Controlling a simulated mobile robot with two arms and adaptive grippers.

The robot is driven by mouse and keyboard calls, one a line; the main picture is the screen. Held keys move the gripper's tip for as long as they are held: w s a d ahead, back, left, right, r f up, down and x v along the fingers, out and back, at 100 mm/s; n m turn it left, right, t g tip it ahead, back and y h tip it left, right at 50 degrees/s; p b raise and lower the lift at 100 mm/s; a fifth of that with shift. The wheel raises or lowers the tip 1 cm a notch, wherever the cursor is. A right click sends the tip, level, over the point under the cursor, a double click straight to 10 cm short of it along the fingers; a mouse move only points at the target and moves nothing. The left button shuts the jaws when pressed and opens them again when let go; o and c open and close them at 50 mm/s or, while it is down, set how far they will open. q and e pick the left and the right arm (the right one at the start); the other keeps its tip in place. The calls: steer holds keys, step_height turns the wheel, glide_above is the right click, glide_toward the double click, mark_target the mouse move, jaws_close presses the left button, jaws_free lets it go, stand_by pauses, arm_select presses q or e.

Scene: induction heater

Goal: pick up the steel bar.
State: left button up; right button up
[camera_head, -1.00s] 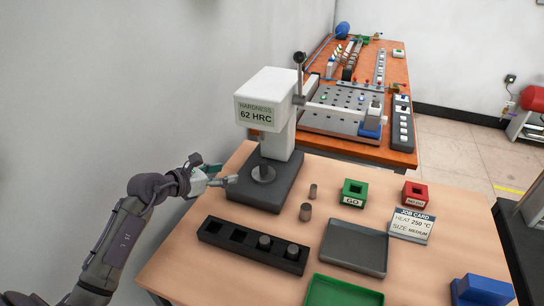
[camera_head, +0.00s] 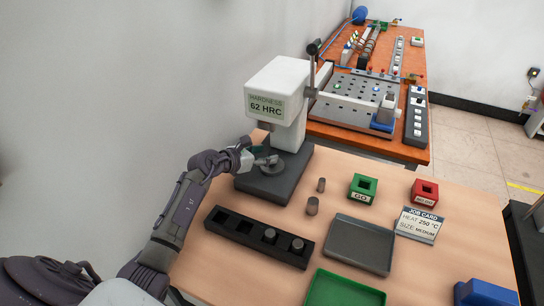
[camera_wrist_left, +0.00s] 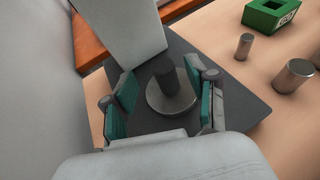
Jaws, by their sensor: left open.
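A dark steel bar (camera_wrist_left: 163,72) stands upright on the round anvil (camera_wrist_left: 178,104) of the hardness tester in the left wrist view. My open left gripper (camera_wrist_left: 167,86) has its teal-padded fingers on either side of this bar, with gaps showing between pads and bar. In the head view the left gripper (camera_head: 262,161) is at the anvil and largely hides the bar. Two other steel bars, a small one (camera_head: 321,185) and a thicker one (camera_head: 312,206), stand on the table. Two more sit in the black rack (camera_head: 232,236). My right gripper is out of view.
The white tester head (camera_head: 285,85) rises close behind the gripper. A grey tray (camera_head: 360,245), a green GO gauge (camera_head: 362,187), a red gauge (camera_head: 425,191), a job card (camera_head: 418,225), a green tray (camera_head: 345,290) and a blue block (camera_head: 485,293) are on the table. A wall is at left.

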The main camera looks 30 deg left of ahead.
mark_target(271, 153)
arm_select(q)
steer(key=x, duration=0.3)
steer(key=shift+w+d+f, duration=0.1)
steer(key=shift+w+d, duration=0.15)
steer(key=shift+d, duration=0.05)
steer(key=shift+s, duration=0.1)
steer(key=shift+c, duration=1.4)
jaws_close()
